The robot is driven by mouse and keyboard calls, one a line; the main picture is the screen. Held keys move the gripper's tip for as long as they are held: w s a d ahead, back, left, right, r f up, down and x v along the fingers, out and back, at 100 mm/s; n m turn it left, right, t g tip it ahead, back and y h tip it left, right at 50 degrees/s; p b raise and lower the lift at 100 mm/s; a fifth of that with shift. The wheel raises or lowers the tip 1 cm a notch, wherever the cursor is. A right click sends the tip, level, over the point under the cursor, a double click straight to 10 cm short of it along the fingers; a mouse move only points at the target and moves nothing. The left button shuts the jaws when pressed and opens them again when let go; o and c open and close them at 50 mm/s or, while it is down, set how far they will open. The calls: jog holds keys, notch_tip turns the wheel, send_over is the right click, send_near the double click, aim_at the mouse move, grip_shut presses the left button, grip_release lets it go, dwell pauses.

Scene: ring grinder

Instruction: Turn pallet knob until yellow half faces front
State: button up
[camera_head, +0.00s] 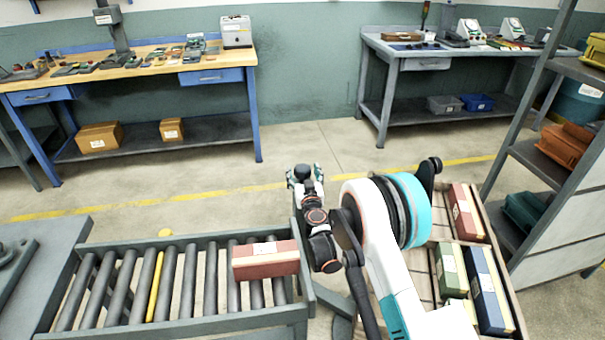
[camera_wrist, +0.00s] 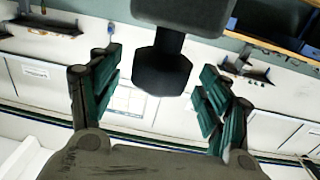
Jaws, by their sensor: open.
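My gripper (camera_head: 304,174) is open, beyond the right end of the roller conveyor, with its fingers pointing away from me. In the wrist view its two green-padded fingers (camera_wrist: 158,82) stand wide apart with nothing clasped between them. A dark faceted block on a stem (camera_wrist: 162,68) shows between and above the fingers; I cannot tell what it is. No knob with a yellow half can be made out for certain. A small yellow rounded thing (camera_head: 165,233) shows at the conveyor's far rail, its lower part hidden. The wooden pallet (camera_head: 425,285) at the right is partly covered by my arm.
A red box (camera_head: 265,260) lies on the conveyor (camera_head: 175,330). Red (camera_head: 467,212), green (camera_head: 451,271) and blue (camera_head: 487,290) boxes stand on the pallet. A grey shelf rack (camera_head: 540,160) rises at the right. Open floor (camera_head: 300,145) lies before the workbenches.

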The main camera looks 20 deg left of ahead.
jog(key=shift+x, duration=0.95)
jog(key=c, duration=1.1)
jog(key=shift+n+g+y, duration=0.3)
jog(key=shift+y, duration=0.1)
jog(key=n+g+y, duration=0.1)
jog(key=y, duration=0.1)
jog(key=n+g+y, duration=0.2)
jog(key=shift+w+d+n+g, duration=0.1)
jog(key=shift+d+n+g, duration=0.05)
jog(key=shift+n+g, duration=0.15)
jog(key=n+g+y, duration=0.2)
jog(key=g, duration=0.1)
jog(key=n+g+y, duration=0.1)
jog(key=n+g, duration=0.1)
jog(key=g, duration=0.1)
jog(key=shift+n+g+y, duration=0.3)
jog(key=shift+n+y, duration=0.1)
jog(key=shift+n+g, duration=0.3)
jog(key=shift+g, duration=0.2)
